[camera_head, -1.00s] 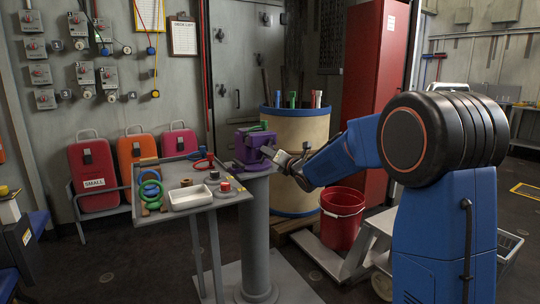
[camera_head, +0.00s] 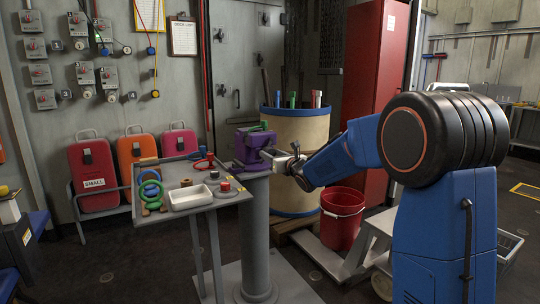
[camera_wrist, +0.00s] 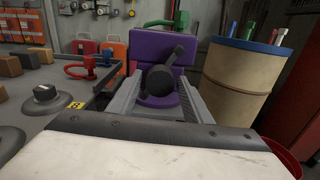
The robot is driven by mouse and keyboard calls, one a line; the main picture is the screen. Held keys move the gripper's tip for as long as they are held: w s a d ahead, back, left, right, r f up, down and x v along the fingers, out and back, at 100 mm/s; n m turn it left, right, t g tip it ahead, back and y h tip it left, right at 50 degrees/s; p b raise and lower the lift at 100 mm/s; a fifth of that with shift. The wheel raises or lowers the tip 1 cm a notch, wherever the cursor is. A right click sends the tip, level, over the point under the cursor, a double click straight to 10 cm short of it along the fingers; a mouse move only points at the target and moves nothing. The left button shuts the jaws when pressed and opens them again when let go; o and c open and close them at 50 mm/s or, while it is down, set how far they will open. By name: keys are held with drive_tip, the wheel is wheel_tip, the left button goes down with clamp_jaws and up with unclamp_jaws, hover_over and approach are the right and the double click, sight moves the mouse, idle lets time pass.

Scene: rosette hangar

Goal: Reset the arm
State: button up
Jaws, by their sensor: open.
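My gripper (camera_head: 274,155) is at the end of my blue arm, close to the right side of a purple vise (camera_head: 248,146) on a grey pedestal. In the wrist view the vise (camera_wrist: 160,53) is straight ahead, with its dark round screw end and handle bar (camera_wrist: 161,78) facing me. My gripper's grey fingers (camera_wrist: 160,92) are spread, one on either side of the screw end. Nothing shows held between them. Whether they touch the vise cannot be told. A green piece (camera_wrist: 159,24) lies at the top of the vise.
A grey table (camera_head: 214,198) with a white tray (camera_head: 190,197), coloured rings and small blocks stands left of the vise. A tan drum (camera_head: 300,150) with coloured tubes stands behind my gripper. A red bucket (camera_head: 342,218) is below my arm. A red cabinet (camera_head: 377,85) stands behind my arm.

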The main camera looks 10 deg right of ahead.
drive_tip(key=shift+n, duration=1.4)
drive_tip(key=shift+c, duration=0.6)
clamp_jaws()
drive_tip(key=m, duration=1.3)
drive_tip(key=shift+w+m, duration=0.15)
drive_tip(key=shift+m, duration=0.85)
